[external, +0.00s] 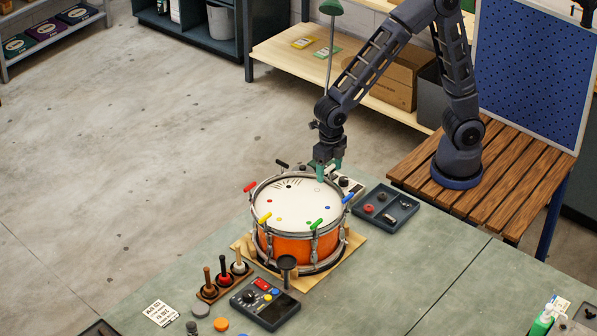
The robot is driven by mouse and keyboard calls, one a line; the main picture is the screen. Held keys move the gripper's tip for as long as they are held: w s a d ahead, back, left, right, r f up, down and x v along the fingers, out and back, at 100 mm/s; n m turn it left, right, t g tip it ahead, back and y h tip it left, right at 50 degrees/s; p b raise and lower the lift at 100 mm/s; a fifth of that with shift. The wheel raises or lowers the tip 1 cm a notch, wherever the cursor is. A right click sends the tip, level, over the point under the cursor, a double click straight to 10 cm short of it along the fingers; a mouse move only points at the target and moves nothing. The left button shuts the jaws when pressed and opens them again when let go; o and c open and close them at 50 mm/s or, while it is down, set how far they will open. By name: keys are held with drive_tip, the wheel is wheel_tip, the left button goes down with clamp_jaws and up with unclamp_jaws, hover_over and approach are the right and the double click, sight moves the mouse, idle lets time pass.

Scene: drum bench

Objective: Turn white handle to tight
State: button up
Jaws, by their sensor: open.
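An orange drum (291,247) with a white head (290,205) and metal rim stands on a wooden board (352,246) on the green bench. Coloured handles sit around its rim: red (250,187), yellow (265,218), green (316,224), blue (348,198) and black (282,164). The white handle (332,169) is at the rim's far right, mostly hidden by my gripper. My gripper (328,172) points down with teal fingertips, open, right at the white handle. I cannot tell whether the fingers touch it or straddle it. Small dark marks show on the head; no tight mark is readable.
A dark tray (386,208) with small parts lies right of the drum.

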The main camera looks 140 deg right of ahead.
drive_tip(key=shift+c, duration=0.4)
drive_tip(key=c, duration=0.9)
drive_tip(key=shift+m, duration=0.3)
